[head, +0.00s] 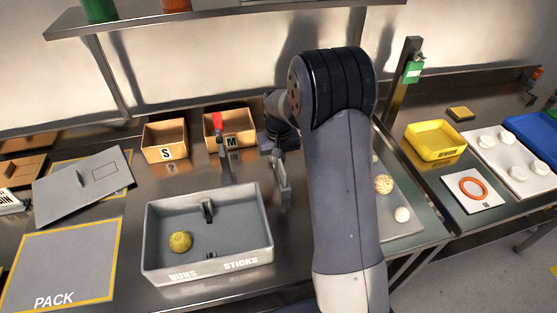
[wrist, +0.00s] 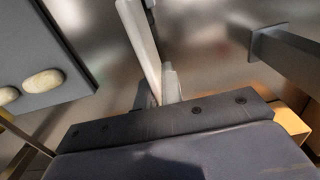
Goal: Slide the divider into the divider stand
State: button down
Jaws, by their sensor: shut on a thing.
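My gripper (head: 281,158) is shut on a thin pale plate, the divider (head: 284,183), and holds it to the right of the grey bin (head: 155,236). In the wrist view the divider (wrist: 142,40) extends away from between the fingers (wrist: 158,92). The bin is marked BUNS and STICKS. Inside it, a dark slotted holder (head: 207,210) stands at the back and a smaller one (head: 211,256) at the front; these look like the divider stand, though I cannot be sure. The divider is apart from both. Part of my gripper is hidden by my arm.
A yellow dough ball (head: 181,242) lies in the bin's left side. A red-topped post (head: 225,160) stands behind the bin, near boxes S (head: 166,141) and M (head: 240,125). A grey lid (head: 85,185) lies left. A tray with dough pieces (head: 398,225) lies right.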

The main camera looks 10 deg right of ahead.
jog(key=shift+f+b, duration=0.95)
jog(key=shift+f, duration=0.5)
jog(key=c, duration=1.5)
grip_release()
notch_tip(320, 180, up, 11)
jog(key=shift+f+b, duration=0.1)
jog(key=shift+b, duration=0.3)
